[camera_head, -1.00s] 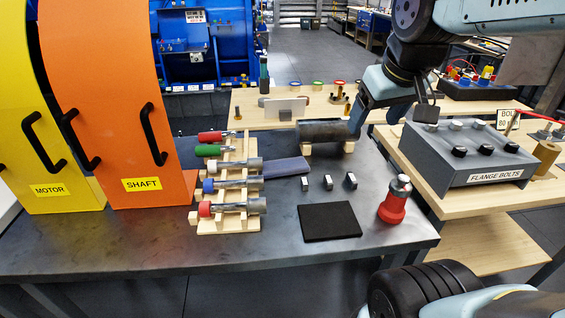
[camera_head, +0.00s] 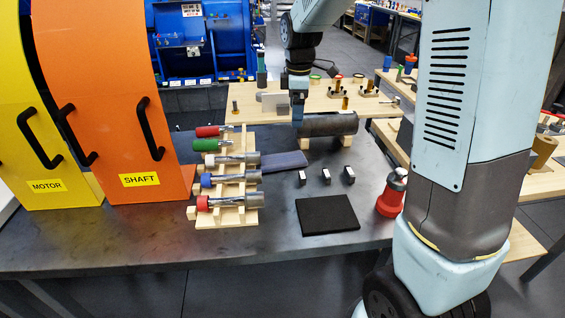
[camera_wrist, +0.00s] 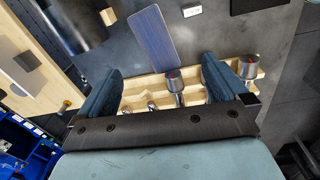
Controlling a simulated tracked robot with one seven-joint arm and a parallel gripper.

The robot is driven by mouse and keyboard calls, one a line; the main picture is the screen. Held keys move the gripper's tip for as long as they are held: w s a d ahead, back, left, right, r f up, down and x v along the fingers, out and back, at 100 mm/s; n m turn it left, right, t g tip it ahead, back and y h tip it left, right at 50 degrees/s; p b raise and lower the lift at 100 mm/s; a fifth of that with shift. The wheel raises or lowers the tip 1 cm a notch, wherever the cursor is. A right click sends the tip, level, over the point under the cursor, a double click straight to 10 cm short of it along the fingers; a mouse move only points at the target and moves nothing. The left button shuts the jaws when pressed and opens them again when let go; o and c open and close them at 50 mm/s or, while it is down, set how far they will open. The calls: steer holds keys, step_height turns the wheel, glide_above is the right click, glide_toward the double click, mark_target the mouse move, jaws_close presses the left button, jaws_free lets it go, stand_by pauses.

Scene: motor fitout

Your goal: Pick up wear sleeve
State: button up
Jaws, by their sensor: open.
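A dark grey cylinder (camera_head: 330,125), which looks like the wear sleeve, lies sideways on a pale wooden cradle (camera_head: 341,144) at the back of the dark workbench. In the wrist view the dark cylinder (camera_wrist: 72,28) is at the upper left, outside my fingers. My gripper (camera_head: 297,122) points down and overlaps the left end of the cylinder in the head view; contact cannot be told there. In the wrist view my gripper (camera_wrist: 162,67) is open with nothing between the fingertips. Beyond the gap lie a blue-grey pad (camera_wrist: 154,38) and a wooden rack (camera_wrist: 138,88).
The rack (camera_head: 245,215) holds several colour-ended tools left of the cylinder. The orange SHAFT panel (camera_head: 100,100) stands at left. My arm hides much of the right side.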

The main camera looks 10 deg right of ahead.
steer(key=w+a+f+n, duration=0.2)
steer(key=w+f, duration=0.1)
steer(key=f, duration=0.1)
glide_above(284, 158)
steer(key=shift+n+g, duration=0.3)
steer(key=shift+g, duration=0.1)
steer(key=f, duration=0.9)
steer(key=shift+d+f, duration=0.15)
steer(key=shift+d, duration=0.05)
steer(key=shift+s+a+f, duration=0.1)
steer(key=shift+a+f, duration=0.05)
steer(key=shift+f, duration=1.2)
steer(key=shift+a+f, duration=0.1)
steer(key=shift+f, duration=1.2)
steer(key=shift+c, duration=0.3)
steer(key=c, duration=1)
steer(key=shift+c, duration=0.2)
steer(key=shift+d+r, duration=0.1)
